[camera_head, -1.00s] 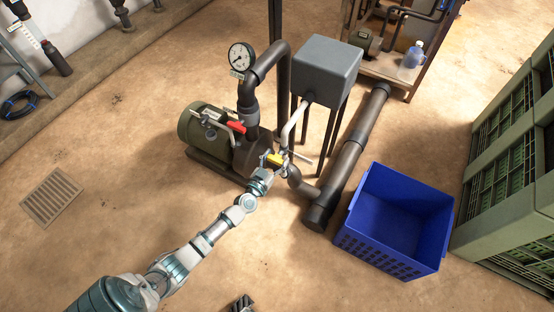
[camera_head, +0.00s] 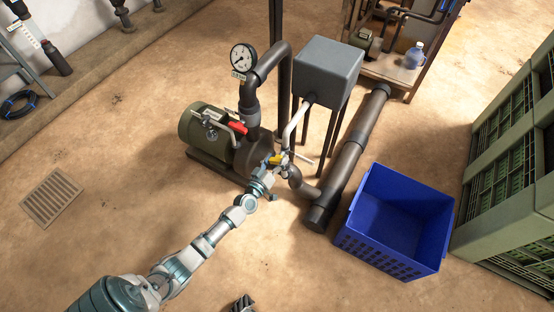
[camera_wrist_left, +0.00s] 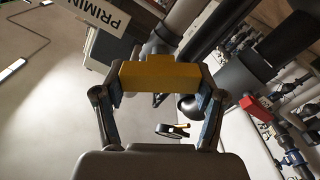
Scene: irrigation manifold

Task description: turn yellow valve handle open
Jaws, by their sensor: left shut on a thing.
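The yellow valve handle (camera_head: 276,160) is on the pipework just right of the pump. In the left wrist view the yellow handle (camera_wrist_left: 160,76) lies crosswise between the two fingers. My left gripper (camera_head: 269,170) is at the handle and shut on it; its fingers (camera_wrist_left: 160,92) show on both sides of the yellow bar. The gripper hides part of the handle and the valve body in the head view. A dark piece at the bottom edge (camera_head: 242,304) looks like the tip of my right gripper, mostly out of frame, far from the valve.
A red handle (camera_head: 237,128) sits close by on the pump side. A pressure gauge (camera_head: 243,57) and dark pipe rise behind. A grey box (camera_head: 327,68) on legs stands behind the valve. A blue crate (camera_head: 390,250) is at right. The floor in front is clear.

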